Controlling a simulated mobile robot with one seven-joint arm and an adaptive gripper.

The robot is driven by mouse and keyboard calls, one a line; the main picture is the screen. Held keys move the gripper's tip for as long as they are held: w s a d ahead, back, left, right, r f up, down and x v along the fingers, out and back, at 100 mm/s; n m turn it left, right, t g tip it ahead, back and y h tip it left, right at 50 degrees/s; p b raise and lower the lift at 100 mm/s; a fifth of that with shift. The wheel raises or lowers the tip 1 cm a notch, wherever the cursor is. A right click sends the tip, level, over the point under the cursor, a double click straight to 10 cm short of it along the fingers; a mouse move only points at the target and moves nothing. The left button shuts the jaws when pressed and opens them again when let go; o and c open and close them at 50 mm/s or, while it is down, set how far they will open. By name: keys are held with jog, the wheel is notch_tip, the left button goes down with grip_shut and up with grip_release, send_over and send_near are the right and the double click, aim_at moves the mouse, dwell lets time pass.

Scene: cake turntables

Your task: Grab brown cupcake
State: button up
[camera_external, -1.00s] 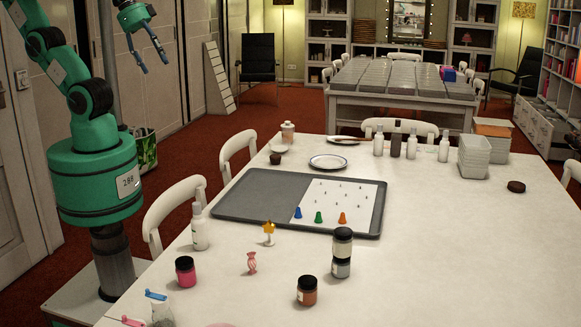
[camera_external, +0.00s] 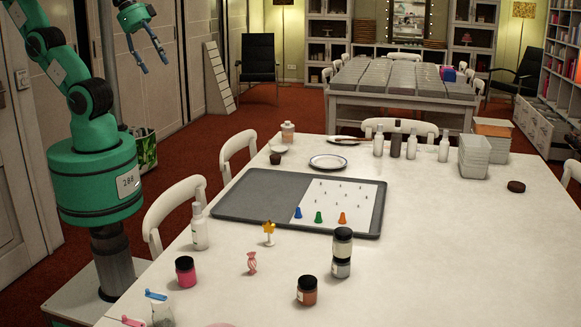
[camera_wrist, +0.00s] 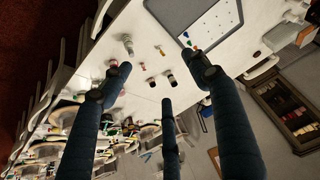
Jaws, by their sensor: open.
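A small dark brown item (camera_external: 275,158), which looks like the brown cupcake, stands near the far left edge of the white table, just in front of a small pale dish (camera_external: 278,149). It is too small to see in detail, and I cannot pick it out in the wrist view. My gripper (camera_external: 155,67) is raised high at the upper left, away from the table and far from the cupcake. In the wrist view my gripper (camera_wrist: 158,75) has its three dark fingers spread, with nothing between them.
A grey tray (camera_external: 250,189) with a white sheet and several coloured cones lies mid-table. Bottles, jars (camera_external: 307,291), a silver plate (camera_external: 328,162) and stacked white containers (camera_external: 474,156) stand around it. White chairs (camera_external: 238,150) line the left edge. The table's right side is mostly clear.

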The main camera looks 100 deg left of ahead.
jog(key=shift+o, duration=0.4)
jog(key=w+a+n+g, duration=0.1)
jog(key=w+a, duration=0.9)
jog(key=w, duration=0.3)
jog(key=w+a+f+g+y, duration=0.1)
jog(key=w+a+f, duration=0.35)
jog(key=a, duration=0.25)
jog(key=w+a+f+g, duration=0.1)
jog(key=w+a+f, duration=0.2)
jog(key=w+a, duration=0.4)
jog(key=n+g+h, duration=0.1)
jog(key=n+g, duration=0.2)
send_over(275, 155)
notch_tip(275, 155, down, 31)
jog(key=shift+w+d+f, duration=0.1)
jog(key=shift+d, duration=0.05)
jog(key=shift+f+b, duration=0.55)
jog(key=shift+f, duration=3.75)
